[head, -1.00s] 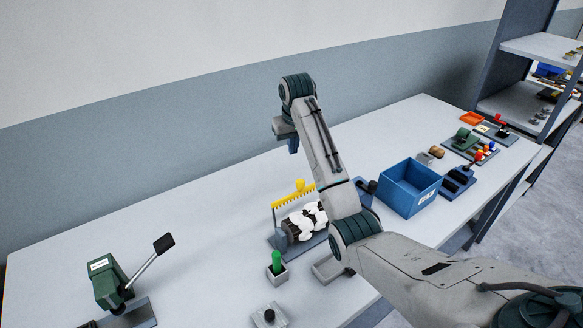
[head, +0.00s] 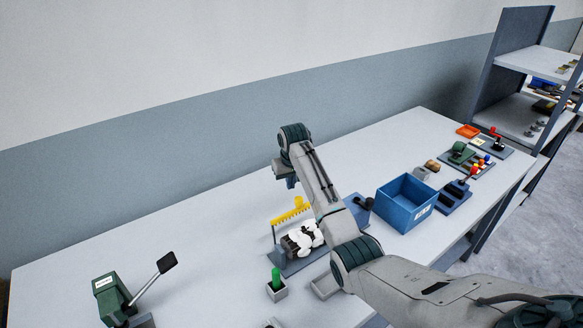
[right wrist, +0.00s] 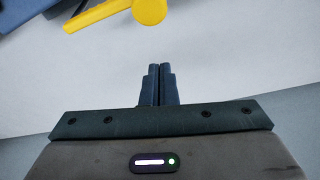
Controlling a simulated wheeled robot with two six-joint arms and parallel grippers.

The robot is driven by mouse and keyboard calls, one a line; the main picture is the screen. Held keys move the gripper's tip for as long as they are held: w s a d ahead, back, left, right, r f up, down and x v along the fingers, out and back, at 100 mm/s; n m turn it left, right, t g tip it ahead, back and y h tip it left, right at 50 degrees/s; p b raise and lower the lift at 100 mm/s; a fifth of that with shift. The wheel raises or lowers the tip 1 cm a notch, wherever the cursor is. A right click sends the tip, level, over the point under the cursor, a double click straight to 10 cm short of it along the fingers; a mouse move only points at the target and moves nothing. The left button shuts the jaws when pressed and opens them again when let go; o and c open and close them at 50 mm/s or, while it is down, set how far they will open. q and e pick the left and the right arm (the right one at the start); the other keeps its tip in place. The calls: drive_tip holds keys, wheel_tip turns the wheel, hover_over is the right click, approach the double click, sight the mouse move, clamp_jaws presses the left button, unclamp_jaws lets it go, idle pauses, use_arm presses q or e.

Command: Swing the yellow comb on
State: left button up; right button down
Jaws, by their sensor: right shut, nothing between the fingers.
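The yellow comb (head: 291,216) is a toothed bar with a round yellow knob (head: 299,202) on top. In the head view it stands raised along the back of a blue-grey fixture, behind a dark roller (head: 304,238) with white fluff on it. My right gripper (head: 291,184) is just above the knob in the head view, pointing down. In the right wrist view its fingers (right wrist: 158,70) are together and empty. The yellow knob (right wrist: 149,10) and part of its bar show beyond the fingertips, apart from them. My left gripper is out of view.
A blue bin (head: 406,203) stands right of the fixture. A green peg (head: 276,276) in a grey holder and a green lever device (head: 112,296) are at front left. Several small fixtures sit at the far right. The table behind and left of the comb is clear.

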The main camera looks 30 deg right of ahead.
sight(299, 204)
drive_tip(key=s+p, duration=0.3)
drive_tip(key=shift+s+a+f, duration=0.2)
drive_tip(key=shift+s+a, duration=0.05)
drive_tip(key=shift+s, duration=0.1)
